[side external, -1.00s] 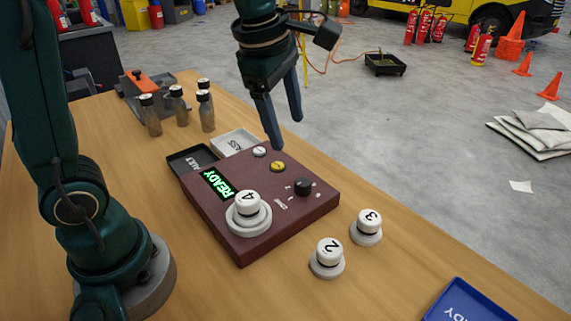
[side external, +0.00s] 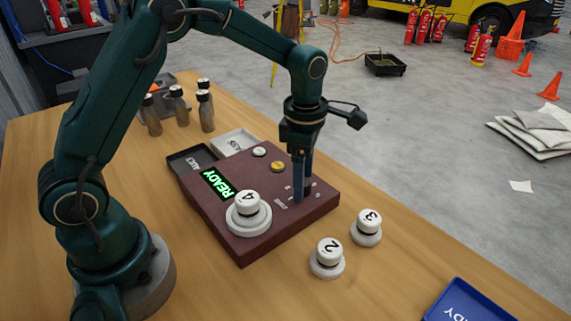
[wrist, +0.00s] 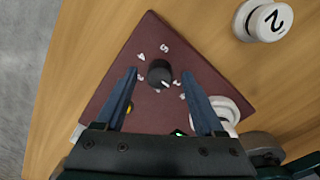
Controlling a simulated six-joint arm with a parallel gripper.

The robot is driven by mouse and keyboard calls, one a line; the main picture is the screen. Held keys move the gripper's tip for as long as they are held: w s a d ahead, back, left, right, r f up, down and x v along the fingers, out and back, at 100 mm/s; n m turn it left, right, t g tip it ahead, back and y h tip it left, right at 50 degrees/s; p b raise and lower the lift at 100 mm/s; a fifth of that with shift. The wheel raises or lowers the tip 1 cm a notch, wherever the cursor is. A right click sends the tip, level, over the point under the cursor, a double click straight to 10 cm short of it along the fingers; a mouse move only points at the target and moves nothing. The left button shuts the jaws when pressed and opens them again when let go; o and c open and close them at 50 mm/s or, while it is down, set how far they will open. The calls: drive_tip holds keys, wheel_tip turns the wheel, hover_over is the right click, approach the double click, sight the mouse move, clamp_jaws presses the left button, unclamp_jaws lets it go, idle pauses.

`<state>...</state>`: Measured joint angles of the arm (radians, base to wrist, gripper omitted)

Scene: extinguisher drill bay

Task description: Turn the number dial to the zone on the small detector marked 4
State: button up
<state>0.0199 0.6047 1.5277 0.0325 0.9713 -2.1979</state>
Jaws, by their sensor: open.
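The black number dial (wrist: 158,71) sits on the maroon panel (side external: 245,250); my gripper hides it in the side view. Its white pointer mark faces lower right in the wrist view, among small white numerals, several too small to read. My gripper (wrist: 159,75) is open, its two blue fingers on either side of the dial with gaps visible. In the side view my gripper (side external: 300,197) points straight down at the panel. The white detector marked 4 (side external: 247,201) sits on a round white base on the panel. The panel's green display (side external: 217,184) reads READY.
Detectors marked 2 (side external: 328,252) and 3 (side external: 368,224) stand on the table right of the panel. A white button (side external: 259,152) and a yellow button (side external: 277,166) are behind the dial. A black tray (side external: 190,160), white tray (side external: 233,142) and blue tray (side external: 466,303) lie around.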

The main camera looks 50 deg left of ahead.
drive_tip(key=shift+c, duration=0.3)
clamp_jaws()
